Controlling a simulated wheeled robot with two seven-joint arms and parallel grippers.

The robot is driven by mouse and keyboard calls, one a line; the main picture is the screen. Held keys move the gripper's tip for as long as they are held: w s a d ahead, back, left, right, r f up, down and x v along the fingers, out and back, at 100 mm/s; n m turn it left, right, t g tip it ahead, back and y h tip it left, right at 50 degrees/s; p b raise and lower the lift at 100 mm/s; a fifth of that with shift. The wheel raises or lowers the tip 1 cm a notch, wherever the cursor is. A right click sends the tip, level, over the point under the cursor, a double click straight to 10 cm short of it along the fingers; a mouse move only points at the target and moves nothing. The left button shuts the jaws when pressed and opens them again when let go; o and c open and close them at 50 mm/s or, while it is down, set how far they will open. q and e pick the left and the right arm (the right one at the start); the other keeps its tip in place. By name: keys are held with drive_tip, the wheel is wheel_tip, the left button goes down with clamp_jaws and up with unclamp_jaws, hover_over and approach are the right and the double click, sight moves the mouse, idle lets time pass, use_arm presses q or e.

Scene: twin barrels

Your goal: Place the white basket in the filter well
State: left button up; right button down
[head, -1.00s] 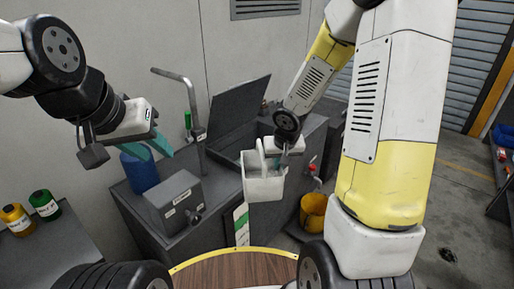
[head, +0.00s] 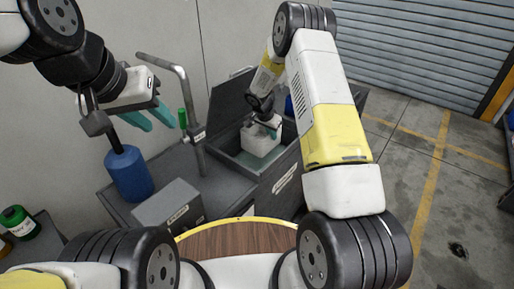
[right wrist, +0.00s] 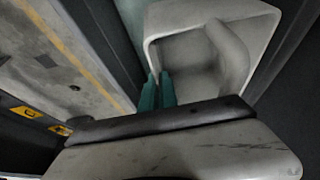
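The white basket (head: 260,141) is upright at the mouth of the open dark well (head: 232,159) in the head view, its lower part inside the well's walls. I cannot tell whether it touches the bottom. My right gripper (head: 275,130) is at its right side. In the right wrist view, the teal fingers (right wrist: 158,92) are close together at the basket's wall (right wrist: 215,12), and the basket's inside and handle (right wrist: 230,55) show. My left gripper (head: 150,117) is raised at the left, with its teal fingers apart and empty.
A raised lid (head: 231,96) stands behind the well. A grey pipe (head: 188,100) rises left of it. A blue container (head: 129,174) and a grey box (head: 168,204) stand on the left bench. A round wooden top (head: 235,238) lies in front.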

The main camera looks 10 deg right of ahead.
sight(270, 151)
wheel_tip(270, 151, down, 10)
drive_tip(key=shift+f, duration=0.25)
drive_tip(key=shift+f, duration=0.1)
drive_tip(key=c, duration=1.6)
unclamp_jaws()
drive_tip(key=shift+f, duration=0.1)
drive_tip(key=shift+c, duration=0.2)
